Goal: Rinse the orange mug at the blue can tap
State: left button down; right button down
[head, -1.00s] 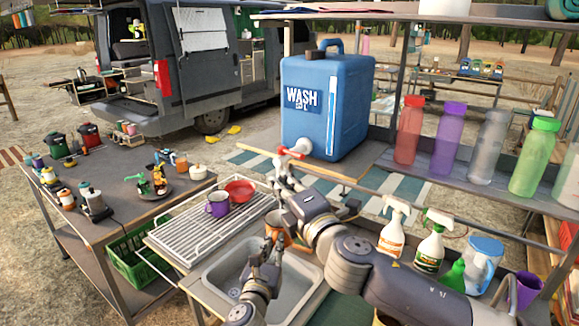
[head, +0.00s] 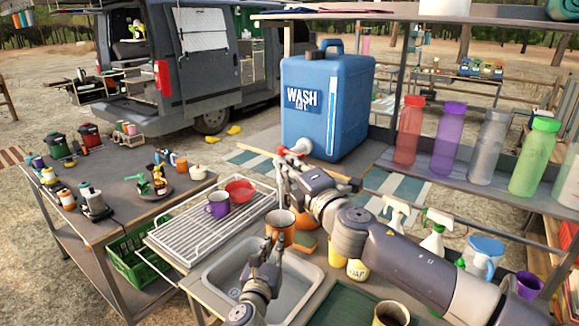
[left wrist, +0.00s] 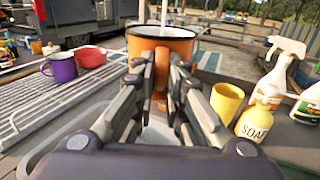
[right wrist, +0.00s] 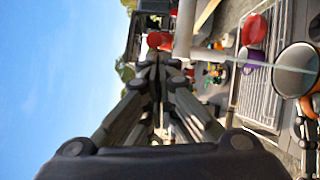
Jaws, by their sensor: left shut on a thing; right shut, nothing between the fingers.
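The orange mug (head: 281,237) is upright, with its dark rim up, above the back of the sink (head: 312,272). My left gripper (head: 266,250) is shut on its handle; the mug fills the top middle of the left wrist view (left wrist: 160,45). The blue can (head: 345,110) stands on the shelf behind, its tap (head: 293,150) with red parts above the mug. A thin pale stream (right wrist: 245,61) runs from the tap's white spout to the mug in the right wrist view. My right gripper (right wrist: 155,68) is shut and empty beside the red tap lever (right wrist: 157,40); contact is unclear.
A purple mug (head: 217,205) and red bowl (head: 240,191) stand on the drying rack (head: 180,237) left of the sink. A yellow soap bottle (left wrist: 258,118), a yellow cup (left wrist: 226,101) and spray bottles stand to the right.

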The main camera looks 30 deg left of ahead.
pick_arm(q)
jog(key=shift+r, duration=0.1)
pick_arm(e)
jog(key=shift+w+d, duration=0.95)
jog(key=shift+w, duration=0.15)
jog(key=shift+s, duration=0.1)
pick_arm(q)
jog(key=shift+w, duration=0.1)
jog(key=shift+d, duration=0.1)
pick_arm(e)
jog(key=v, duration=1.1)
jog(key=shift+s+f, duration=0.35)
jog(key=shift+s, duration=0.1)
